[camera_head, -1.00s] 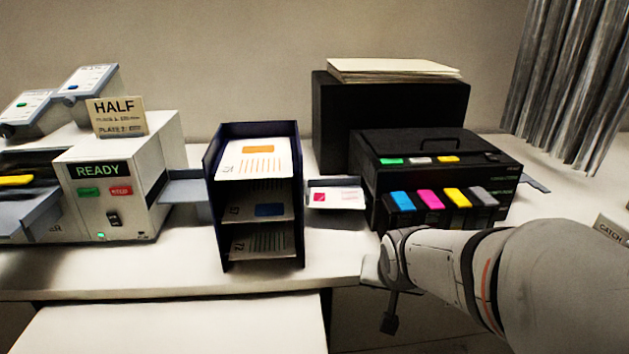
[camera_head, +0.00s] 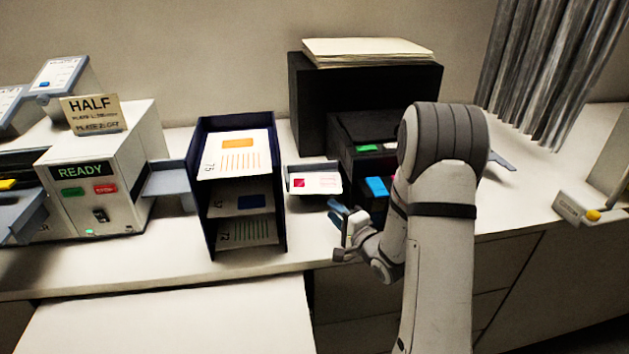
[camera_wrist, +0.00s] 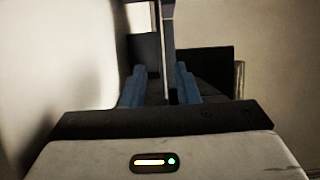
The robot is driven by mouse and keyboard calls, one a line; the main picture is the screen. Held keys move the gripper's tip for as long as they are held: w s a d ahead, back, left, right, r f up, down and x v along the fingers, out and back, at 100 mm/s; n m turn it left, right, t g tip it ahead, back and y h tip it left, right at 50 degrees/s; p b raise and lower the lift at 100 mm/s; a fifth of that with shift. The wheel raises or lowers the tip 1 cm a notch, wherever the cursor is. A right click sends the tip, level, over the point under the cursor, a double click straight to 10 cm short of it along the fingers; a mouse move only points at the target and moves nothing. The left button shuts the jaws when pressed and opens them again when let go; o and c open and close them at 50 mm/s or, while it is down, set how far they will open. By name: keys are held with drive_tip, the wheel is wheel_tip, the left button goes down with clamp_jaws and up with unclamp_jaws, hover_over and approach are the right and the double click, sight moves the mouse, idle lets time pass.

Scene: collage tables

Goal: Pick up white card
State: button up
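A white card (camera_head: 316,182) with a red square and pink print lies in a small grey tray (camera_head: 291,190) between the dark rack and the black printer. Other white printed cards lie in the dark rack (camera_head: 197,205), one with an orange block (camera_head: 236,155) on top and others on the shelves below. My gripper (camera_head: 338,208) is in front of and just below the small tray, to its right, apart from the card. In the wrist view its blue fingers (camera_wrist: 160,85) stand apart with no card between them.
The black printer (camera_head: 350,130) stands behind my arm, which hides most of its coloured cartridges. A white machine (camera_head: 100,165) with a grey side tray stands left of the rack. A grey block with a yellow button (camera_head: 573,208) is at right.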

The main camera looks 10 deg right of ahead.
drive_tip(key=p, duration=0.3)
approach(316, 183)
drive_tip(key=w+a, duration=0.2)
drive_tip(key=a, duration=0.1)
drive_tip(key=shift+a, duration=0.25)
drive_tip(key=shift+w+a+f, duration=0.1)
drive_tip(key=shift+w+a, duration=0.05)
drive_tip(key=shift+w, duration=0.2)
clamp_jaws()
